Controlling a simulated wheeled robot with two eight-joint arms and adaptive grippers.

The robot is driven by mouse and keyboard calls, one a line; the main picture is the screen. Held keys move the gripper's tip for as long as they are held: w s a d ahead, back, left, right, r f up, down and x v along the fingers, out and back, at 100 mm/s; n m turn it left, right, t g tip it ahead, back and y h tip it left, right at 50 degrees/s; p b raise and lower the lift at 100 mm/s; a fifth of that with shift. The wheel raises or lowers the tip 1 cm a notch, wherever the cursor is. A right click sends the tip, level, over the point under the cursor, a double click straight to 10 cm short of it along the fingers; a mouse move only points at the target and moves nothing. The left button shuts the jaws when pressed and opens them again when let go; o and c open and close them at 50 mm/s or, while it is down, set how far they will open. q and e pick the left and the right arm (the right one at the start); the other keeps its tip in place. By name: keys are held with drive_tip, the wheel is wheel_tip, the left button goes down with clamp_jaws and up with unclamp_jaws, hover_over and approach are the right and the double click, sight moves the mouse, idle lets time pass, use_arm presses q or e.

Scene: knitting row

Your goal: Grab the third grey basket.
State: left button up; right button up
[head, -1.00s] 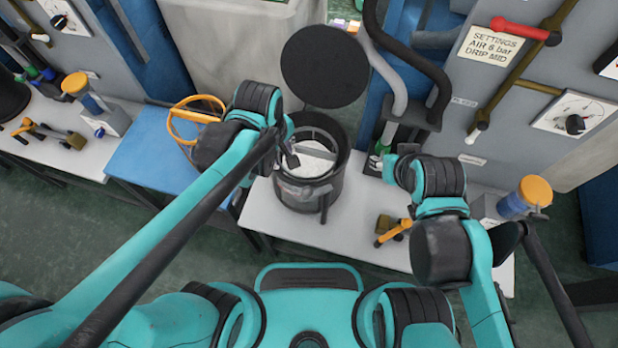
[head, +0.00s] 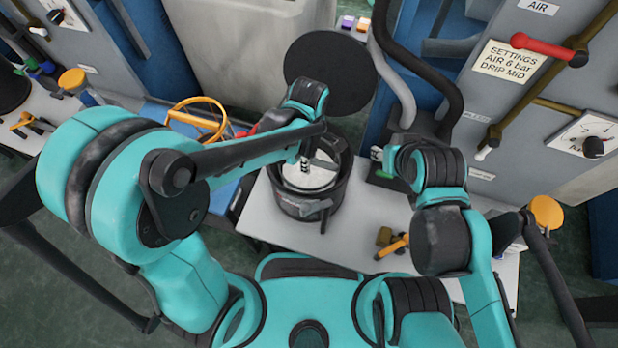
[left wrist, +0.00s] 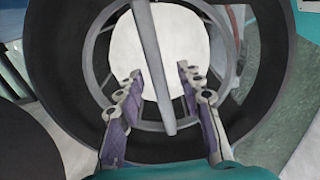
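A dark open vessel (head: 335,212) stands on a white bench in the head view. Inside it is a grey frame, likely the basket (left wrist: 228,50), with a ring, side bars, a pale round surface and a grey rod (left wrist: 152,60) across the middle. My left gripper (head: 305,165) is over the vessel's mouth. In the left wrist view its two fingers (left wrist: 157,82) are open, one on each side of the rod, with gaps; the depth between them is unclear. My right gripper (head: 382,162) is right of the vessel, and its fingers are too small to read.
A round black lid (head: 330,72) stands raised behind the vessel. Dark hoses (head: 448,75) and a grey machine panel (head: 500,120) stand at the right. An orange-handled tool (head: 392,243) lies on the white bench (head: 275,222). An orange ring (head: 197,120) sits at the left.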

use_arm(q)
drive_tip(key=shift+f, duration=0.55)
drive_tip(key=shift+r, duration=0.1)
clamp_jaws()
